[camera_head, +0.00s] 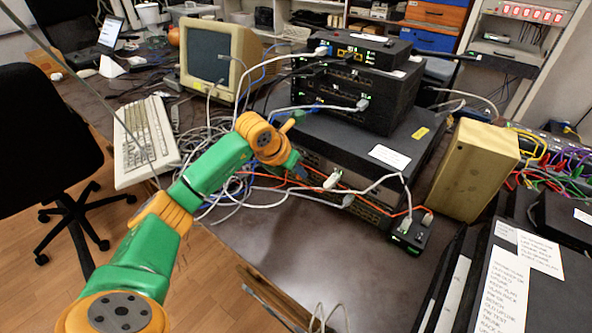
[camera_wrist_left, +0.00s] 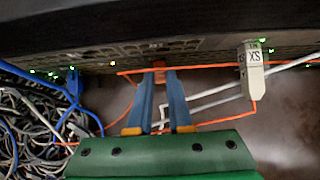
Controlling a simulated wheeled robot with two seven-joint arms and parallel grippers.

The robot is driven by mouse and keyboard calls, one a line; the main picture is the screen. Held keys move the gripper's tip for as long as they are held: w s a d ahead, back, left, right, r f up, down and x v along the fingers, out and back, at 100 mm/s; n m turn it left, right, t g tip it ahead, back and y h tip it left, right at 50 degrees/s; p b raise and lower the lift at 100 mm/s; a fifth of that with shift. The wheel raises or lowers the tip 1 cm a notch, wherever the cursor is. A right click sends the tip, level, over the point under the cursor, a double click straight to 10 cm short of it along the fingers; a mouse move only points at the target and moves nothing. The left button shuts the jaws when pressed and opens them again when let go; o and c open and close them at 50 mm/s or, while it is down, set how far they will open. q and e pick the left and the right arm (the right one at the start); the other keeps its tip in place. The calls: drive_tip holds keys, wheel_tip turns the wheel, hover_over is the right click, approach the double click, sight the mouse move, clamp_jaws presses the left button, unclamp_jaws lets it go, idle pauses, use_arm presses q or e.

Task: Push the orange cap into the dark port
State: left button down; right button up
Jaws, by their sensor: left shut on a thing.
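My left gripper (camera_head: 300,169) reaches to the front of the large dark rack unit (camera_head: 345,155) in the head view. In the left wrist view its two blue fingers (camera_wrist_left: 160,76) are shut on the small orange cap (camera_wrist_left: 159,65), which sits between the fingertips. The cap is close against the unit's front panel (camera_wrist_left: 200,52). The dark port cannot be made out; the cap and fingers cover that stretch of panel. I cannot tell whether the cap is inside the port. The cap cannot be told apart in the head view. My right gripper is not in view.
An orange cable (camera_wrist_left: 205,70) runs across the panel by the fingertips. A white labelled plug (camera_wrist_left: 253,72) hangs to the right. Tangled grey and blue cables (camera_wrist_left: 40,120) lie left. A small black box (camera_head: 409,233) stands at the unit's right corner.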

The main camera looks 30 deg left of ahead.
use_arm(q)
drive_tip(key=c, duration=0.8)
unclamp_jaws()
drive_tip(key=shift+o, duration=0.2)
drive_tip(key=v, duration=0.7)
drive_tip(key=shift+b, duration=0.3)
drive_tip(key=shift+a+r, duration=0.1)
